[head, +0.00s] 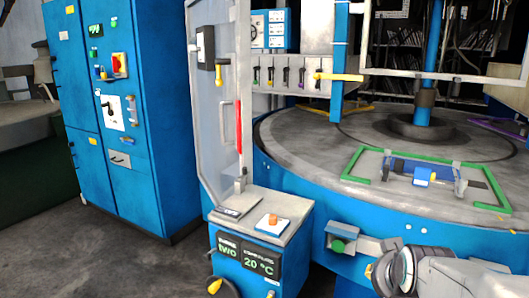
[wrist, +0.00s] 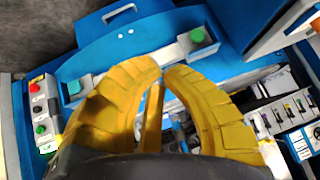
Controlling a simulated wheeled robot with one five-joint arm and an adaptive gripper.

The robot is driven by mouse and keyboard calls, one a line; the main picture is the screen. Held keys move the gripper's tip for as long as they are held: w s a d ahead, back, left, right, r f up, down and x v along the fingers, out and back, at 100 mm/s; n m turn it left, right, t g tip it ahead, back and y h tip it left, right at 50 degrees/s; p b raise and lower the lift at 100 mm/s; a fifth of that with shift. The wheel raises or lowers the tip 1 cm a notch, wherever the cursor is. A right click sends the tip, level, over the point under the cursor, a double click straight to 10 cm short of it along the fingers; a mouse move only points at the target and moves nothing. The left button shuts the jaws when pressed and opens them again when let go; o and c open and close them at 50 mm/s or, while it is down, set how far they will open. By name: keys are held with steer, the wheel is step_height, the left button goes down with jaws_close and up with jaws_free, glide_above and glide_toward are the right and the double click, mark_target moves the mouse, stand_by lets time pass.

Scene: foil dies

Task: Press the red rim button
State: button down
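A control box at the left of the wrist view carries a red button (wrist: 36,88) at its upper end, with a dark control and a green button (wrist: 40,129) below it. I cannot make out a red button on the rim in the head view. My gripper (wrist: 163,70) has two curved yellow fingers whose tips come together with nothing visibly held. The red button is left of the fingertips and apart from them. In the head view only a little yellow of my gripper (head: 369,271) shows, beside a green button.
The green button (head: 338,246) sits on a bracket at the blue rim of the round table (head: 300,185). Two green buttons (wrist: 197,35) flank the fingertips in the wrist view. A blue console (head: 262,245) and a tall blue cabinet (head: 165,120) stand left. Grey floor is open between them.

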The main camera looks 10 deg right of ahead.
steer(key=s+a+r+n+g+y+p, duration=0.1)
steer(key=s+a+r+n+g+p, duration=0.1)
steer(key=s+a, duration=0.4)
steer(key=s+a+r+n+g+y+p, duration=0.1)
steer(key=s+a+r+n+p, duration=0.3)
steer(key=s, duration=0.7)
steer(key=shift+a+n+g+y+p, duration=0.45)
steer(key=shift+a+g+p, duration=0.45)
steer(key=shift+p, duration=0.35)
steer(key=shift+w+a+r, duration=0.1)
steer(key=shift+w, duration=0.05)
